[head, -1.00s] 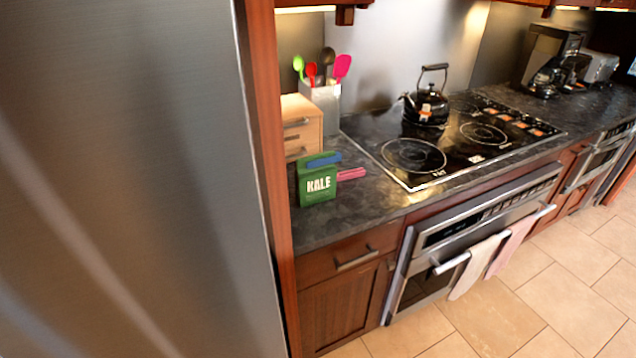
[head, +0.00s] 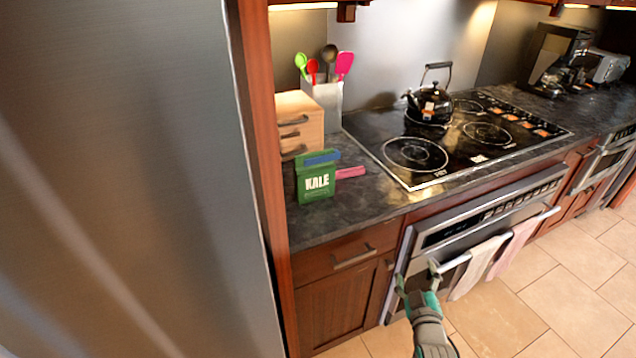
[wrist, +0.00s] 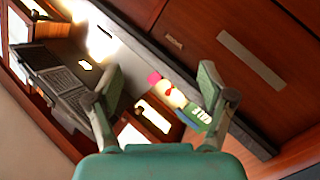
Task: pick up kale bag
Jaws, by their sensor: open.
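The kale bag (head: 316,184) is a green pack with white KALE lettering. It stands on the dark countertop at the counter's left end, in front of a small wooden drawer box. A blue item and a pink item touch or overlap it at its top and right side. My gripper (head: 418,279) is open and empty in front of the oven, below counter height, to the right of the bag and well apart from it. In the wrist view my gripper's fingers (wrist: 160,80) are spread wide; a green patch with white marks, likely the kale bag (wrist: 201,115), shows beside the right finger, partly hidden.
The wooden drawer box (head: 300,118) and a utensil holder (head: 328,100) stand behind the bag. A black kettle (head: 430,104) sits on the cooktop (head: 398,172). The oven handle with towels (head: 478,268) is close to my gripper. A tall steel panel (head: 130,180) fills the left.

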